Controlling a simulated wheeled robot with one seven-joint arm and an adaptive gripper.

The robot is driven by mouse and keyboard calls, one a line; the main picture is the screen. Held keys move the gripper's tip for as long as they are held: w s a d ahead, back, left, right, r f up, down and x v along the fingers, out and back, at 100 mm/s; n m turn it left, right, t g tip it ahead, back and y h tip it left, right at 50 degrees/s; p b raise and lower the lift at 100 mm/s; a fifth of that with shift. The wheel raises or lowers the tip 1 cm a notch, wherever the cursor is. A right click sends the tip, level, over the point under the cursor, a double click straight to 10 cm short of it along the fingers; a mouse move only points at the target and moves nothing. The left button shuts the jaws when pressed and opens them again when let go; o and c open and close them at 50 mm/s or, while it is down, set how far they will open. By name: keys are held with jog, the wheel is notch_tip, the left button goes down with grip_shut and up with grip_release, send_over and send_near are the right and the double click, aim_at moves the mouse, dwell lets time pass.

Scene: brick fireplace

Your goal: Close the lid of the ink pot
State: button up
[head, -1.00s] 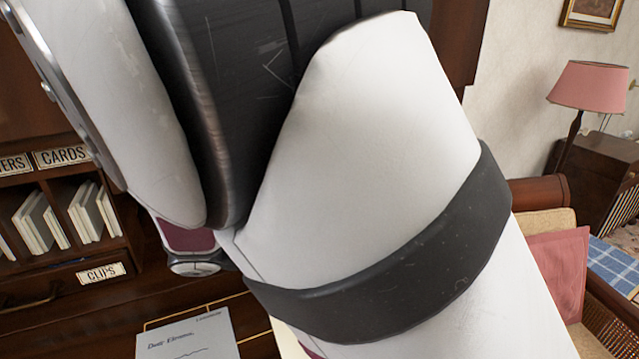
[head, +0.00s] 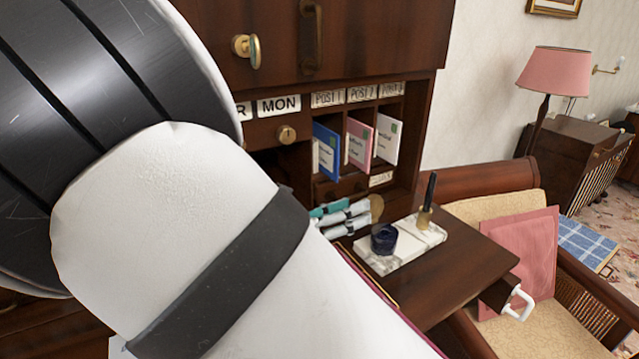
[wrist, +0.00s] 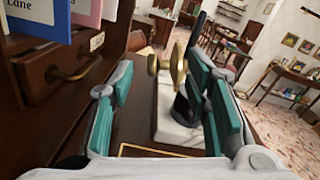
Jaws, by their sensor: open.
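The ink pot (head: 384,239) is dark blue and sits on a pale marble stand (head: 411,252) on the desk. Its brass lid (head: 376,207) stands up open, on edge behind the pot. In the wrist view the round brass lid (wrist: 179,63) with its knob shows between and beyond my fingers, above the dark pot (wrist: 182,108); the right finger partly covers the pot. My gripper (head: 345,217) has teal finger pads and is open, just left of the lid in the head view. It also shows in the wrist view (wrist: 163,85). I cannot tell whether a finger touches the lid.
A black pen stands in a brass holder (head: 425,217) on the marble stand, right of the pot. Cubbyholes with envelopes (head: 360,143) rise behind. A white handle (head: 521,303) juts from the desk's right side. The desk's right end (head: 480,262) is clear.

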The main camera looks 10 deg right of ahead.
jog(key=shift+x, duration=1.65)
jog(key=c, duration=1)
